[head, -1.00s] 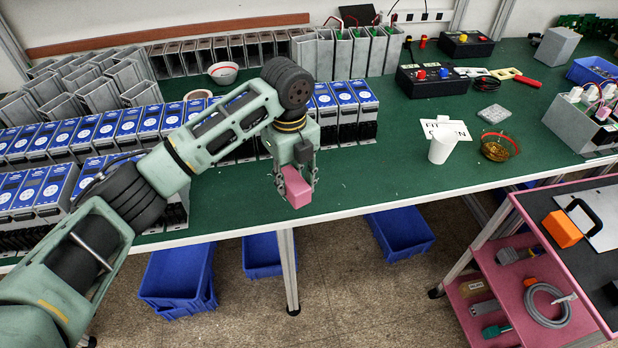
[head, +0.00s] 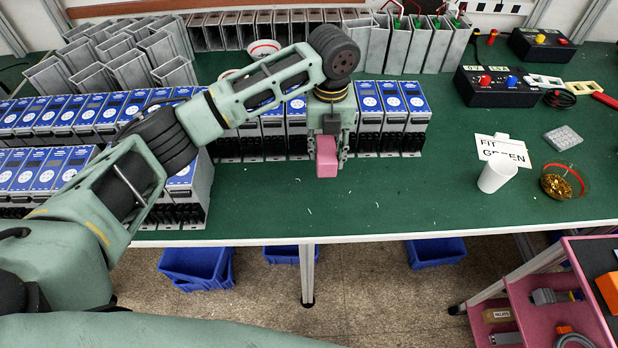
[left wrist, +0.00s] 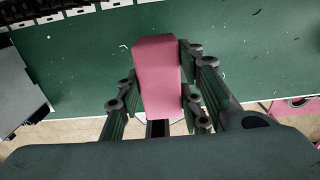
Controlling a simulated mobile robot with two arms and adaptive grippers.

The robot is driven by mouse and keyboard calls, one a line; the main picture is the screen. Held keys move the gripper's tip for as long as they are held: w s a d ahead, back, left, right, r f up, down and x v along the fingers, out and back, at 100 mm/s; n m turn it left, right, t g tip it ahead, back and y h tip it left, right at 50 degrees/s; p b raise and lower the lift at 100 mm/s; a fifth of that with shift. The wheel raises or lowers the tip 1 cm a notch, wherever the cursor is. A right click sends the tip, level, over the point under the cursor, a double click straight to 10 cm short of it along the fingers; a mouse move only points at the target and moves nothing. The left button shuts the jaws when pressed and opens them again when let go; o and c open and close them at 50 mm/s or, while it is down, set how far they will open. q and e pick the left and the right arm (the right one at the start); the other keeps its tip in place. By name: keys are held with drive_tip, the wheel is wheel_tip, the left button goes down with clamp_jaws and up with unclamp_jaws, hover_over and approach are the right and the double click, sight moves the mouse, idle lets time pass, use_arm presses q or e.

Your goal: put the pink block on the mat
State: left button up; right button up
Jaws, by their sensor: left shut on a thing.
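The pink block (head: 327,157) is held in my left gripper (head: 328,160), which is shut on it and points down over the green bench top (head: 400,205). In the left wrist view the pink block (left wrist: 158,75) sits between the fingers (left wrist: 158,98), with green surface beyond it. I cannot tell from the head view how high it is above the bench. A dark top surface (head: 597,258) on the pink cart shows at the right edge, cut off by the frame; I cannot tell whether it or the green bench covering is the mat. My right gripper is out of view.
Blue-labelled units (head: 270,128) stand in rows behind and left of the block. An orange block (head: 608,290) is on the cart. The green surface between block and cup is clear.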

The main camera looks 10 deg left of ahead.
use_arm(q)
drive_tip(key=s+a+f, duration=0.1)
drive_tip(key=a, duration=0.1)
drive_tip(key=s+a+f+p, duration=0.1)
drive_tip(key=s+a, duration=0.1)
drive_tip(key=s+a+f+p, duration=0.1)
drive_tip(key=s+f, duration=0.1)
drive_tip(key=shift+a, duration=0.4)
drive_tip(key=shift+a+f, duration=0.15)
drive_tip(key=shift+f, duration=0.05)
drive_tip(key=shift+s+f+p, duration=0.25)
drive_tip(key=shift+f+p, duration=0.2)
drive_tip(key=shift+f, duration=0.3)
wheel_tip(320, 180, down, 2)
drive_tip(key=shift+f+p, duration=0.15)
drive_tip(key=shift+p, duration=0.15)
drive_tip(key=shift+w+a+f, duration=0.1)
drive_tip(key=shift+f, duration=0.3)
drive_tip(key=o, duration=1.2)
drive_tip(key=shift+o, duration=0.2)
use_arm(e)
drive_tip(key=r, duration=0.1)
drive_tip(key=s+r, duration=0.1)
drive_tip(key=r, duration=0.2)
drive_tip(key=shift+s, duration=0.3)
